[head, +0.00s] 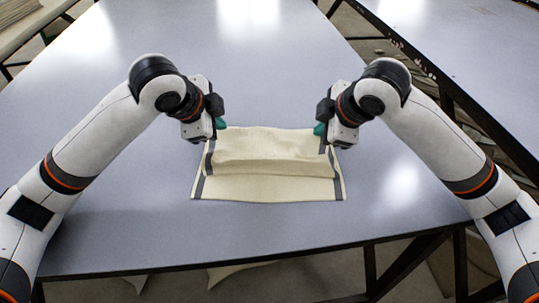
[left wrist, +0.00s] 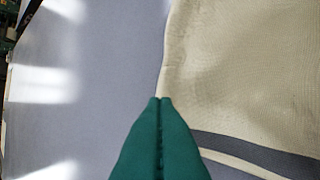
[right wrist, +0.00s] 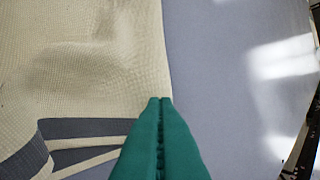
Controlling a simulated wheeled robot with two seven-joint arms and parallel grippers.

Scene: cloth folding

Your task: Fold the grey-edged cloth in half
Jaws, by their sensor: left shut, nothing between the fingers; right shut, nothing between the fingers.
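The cream cloth (head: 266,189) with grey bands along its left and right sides lies on the table. Its far part lies doubled in a raised, rumpled layer over the rest, and a flat single strip shows in front of that layer. My left gripper (head: 221,123) is shut and empty at the cloth's far left corner. My right gripper (head: 319,129) is shut and empty at the far right corner. In the wrist views, the left fingertips (left wrist: 161,99) and right fingertips (right wrist: 160,100) are at the cloth's side edges; whether they touch it I cannot tell.
The grey-blue table (head: 120,215) is bare around the cloth, with free room on all sides. Another table (head: 470,50) stands at the right, across a gap. The near table edge lies below the cloth.

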